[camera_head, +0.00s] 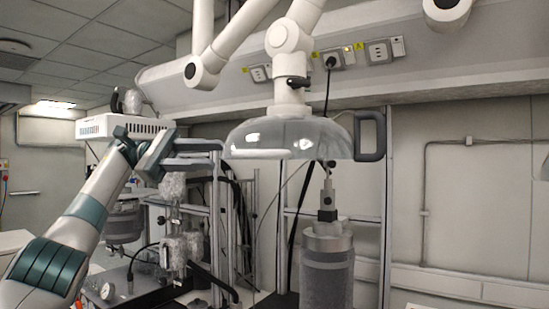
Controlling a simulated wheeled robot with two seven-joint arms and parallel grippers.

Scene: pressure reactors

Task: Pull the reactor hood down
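The reactor hood (288,138) is a clear, shallow dome hanging from a white jointed arm in the middle of the head view. A dark grey loop handle (371,136) stands at its right side. My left gripper (215,154) comes in from the left and points right, with its fingertips close to the hood's left rim. My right gripper is not in view.
A metal reactor cylinder (327,268) stands below the hood, in front of a metal frame. A white vented box (105,127) is behind my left wrist. Reactor equipment (178,245) crowds the lower left. The wall at right is mostly clear, with a pipe (425,190).

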